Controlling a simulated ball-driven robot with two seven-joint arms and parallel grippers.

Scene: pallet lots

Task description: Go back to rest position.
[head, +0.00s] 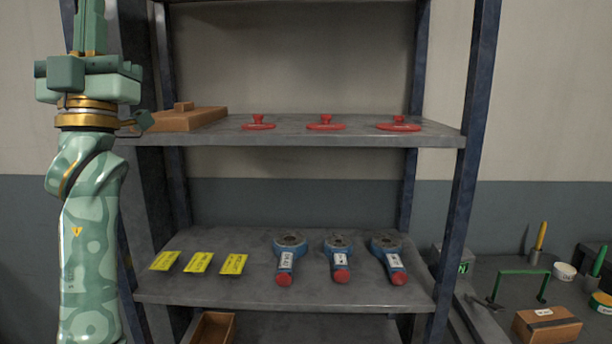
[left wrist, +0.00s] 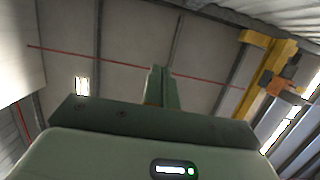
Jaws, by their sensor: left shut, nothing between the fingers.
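My left gripper (head: 90,22) is raised at the upper left of the head view, pointing up, in front of the shelf's left post. Its fingers are shut with nothing between them. In the left wrist view the closed fingers (left wrist: 157,86) point toward the ceiling, and no object is near them. My right gripper is in neither view.
A metal shelf (head: 290,140) stands ahead. Its upper board holds a wooden block (head: 190,120) and red knobbed discs (head: 326,123). Its lower board holds yellow tags (head: 198,263) and blue tools with red ends (head: 338,258). A cardboard box (head: 546,325) sits on a bench at right.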

